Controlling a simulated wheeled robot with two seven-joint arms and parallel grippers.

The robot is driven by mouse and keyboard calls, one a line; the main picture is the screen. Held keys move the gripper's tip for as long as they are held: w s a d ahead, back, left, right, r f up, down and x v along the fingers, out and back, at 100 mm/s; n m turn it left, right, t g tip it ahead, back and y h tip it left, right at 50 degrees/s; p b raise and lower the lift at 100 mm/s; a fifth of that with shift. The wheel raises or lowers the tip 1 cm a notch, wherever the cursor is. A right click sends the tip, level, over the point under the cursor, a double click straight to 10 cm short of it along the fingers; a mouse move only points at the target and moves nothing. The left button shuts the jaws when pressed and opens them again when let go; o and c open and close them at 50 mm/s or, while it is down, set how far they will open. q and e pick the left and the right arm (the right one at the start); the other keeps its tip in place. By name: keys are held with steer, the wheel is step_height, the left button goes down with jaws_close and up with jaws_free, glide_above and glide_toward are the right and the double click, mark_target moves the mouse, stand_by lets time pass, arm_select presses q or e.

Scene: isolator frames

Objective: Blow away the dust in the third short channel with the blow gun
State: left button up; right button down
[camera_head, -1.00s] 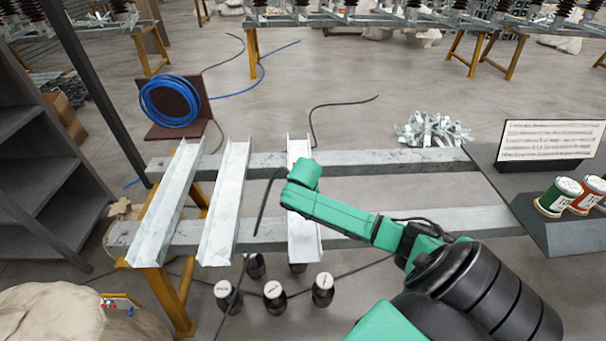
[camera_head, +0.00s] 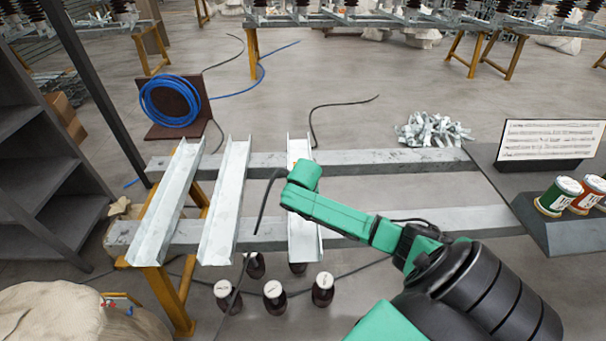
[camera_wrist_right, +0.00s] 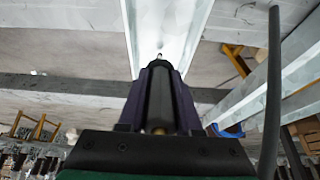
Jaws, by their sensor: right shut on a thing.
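Three short pale metal channels lie side by side across two long beams in the head view: the left one (camera_head: 166,205), the middle one (camera_head: 224,205) and the third, right one (camera_head: 304,240). My right arm crosses over the third channel and hides its middle; its gripper is hidden there. In the right wrist view my right gripper (camera_wrist_right: 160,95) is shut on the dark blow gun (camera_wrist_right: 160,108). The nozzle tip points along the third channel (camera_wrist_right: 178,25), which shows straight ahead. Dust in it cannot be made out clearly. My left gripper is not in view.
A black hose (camera_wrist_right: 272,90) hangs beside the gripper. The long near beam (camera_head: 455,222) and far beam (camera_head: 385,160) carry the channels. Dark bottles (camera_head: 274,297) stand below. A table with a sign (camera_head: 548,140) and cans (camera_head: 558,195) is at right; a shelf (camera_head: 45,190) at left.

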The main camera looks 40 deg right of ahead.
steer(key=shift+f, duration=0.3)
steer(key=shift+d, duration=0.1)
steer(key=shift+w+d+b, duration=0.45)
steer(key=shift+w+d, duration=0.05)
steer(key=shift+w, duration=0.25)
steer(key=shift+w+d, duration=0.1)
steer(key=shift+w+d+b, duration=0.5)
steer(key=shift+w+b, duration=0.05)
steer(key=shift+w, duration=0.1)
